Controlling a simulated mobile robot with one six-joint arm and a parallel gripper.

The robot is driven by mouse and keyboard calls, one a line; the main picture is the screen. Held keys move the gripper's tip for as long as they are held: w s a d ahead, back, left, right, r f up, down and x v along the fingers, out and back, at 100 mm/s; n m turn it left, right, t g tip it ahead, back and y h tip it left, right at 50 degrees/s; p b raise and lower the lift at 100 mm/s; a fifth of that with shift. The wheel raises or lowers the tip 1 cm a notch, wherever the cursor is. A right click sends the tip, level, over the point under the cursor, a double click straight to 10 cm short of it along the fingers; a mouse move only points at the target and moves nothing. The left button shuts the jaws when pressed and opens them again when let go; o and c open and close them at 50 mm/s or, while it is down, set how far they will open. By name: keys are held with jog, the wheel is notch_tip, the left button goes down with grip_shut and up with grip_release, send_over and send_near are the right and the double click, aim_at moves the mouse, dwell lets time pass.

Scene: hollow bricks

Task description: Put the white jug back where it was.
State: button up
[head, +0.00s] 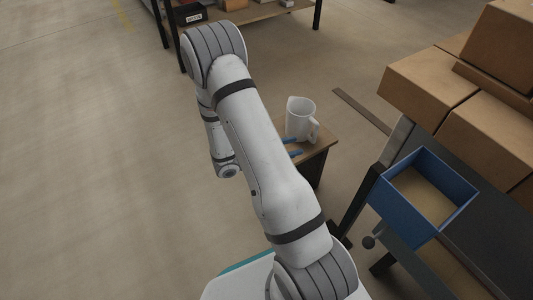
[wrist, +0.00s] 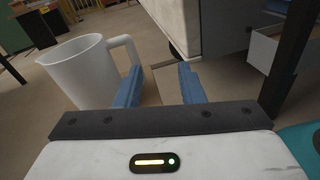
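The white jug (head: 299,118) stands upright on a small wooden-topped table (head: 318,143) beyond my arm, its handle toward the lower right. In the wrist view the jug (wrist: 80,72) is at the left, and its handle reaches toward my left-hand finger, which hides the handle's lower end. My gripper (wrist: 160,78) has its two blue fingers apart with a clear gap and nothing held between them. In the head view my gripper (head: 292,148) shows only as blue fingertips beside the jug on the near side; my arm hides the rest. I cannot tell whether a finger touches the handle.
A blue open box (head: 426,195) sits on a dark bench (head: 490,245) at the right. Cardboard boxes (head: 487,125) are stacked behind it. A shelf (head: 262,12) with items stands at the top. The floor at the left is clear.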

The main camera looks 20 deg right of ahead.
jog(key=s+a+r+m+g+y, duration=0.4)
jog(key=s+r+m+g+y, duration=0.1)
jog(key=s+r+m+y, duration=0.35)
jog(key=s+a+r+m+t+y, duration=0.4)
jog(key=a+r+m+t+y, duration=0.2)
jog(key=a, duration=0.6)
notch_tip(320, 180, up, 3)
jog(key=shift+a+r+m+t+y, duration=0.1)
jog(key=shift+a+m+t+y, duration=0.3)
jog(key=shift+m+y, duration=0.6)
jog(key=shift+s+n+y, duration=0.1)
jog(key=shift+n+y, duration=0.15)
notch_tip(320, 180, up, 39)
jog(key=t+p, duration=0.1)
jog(key=p, duration=3.5)
jog(key=shift+s+t, duration=0.2)
jog(key=shift+t, duration=0.1)
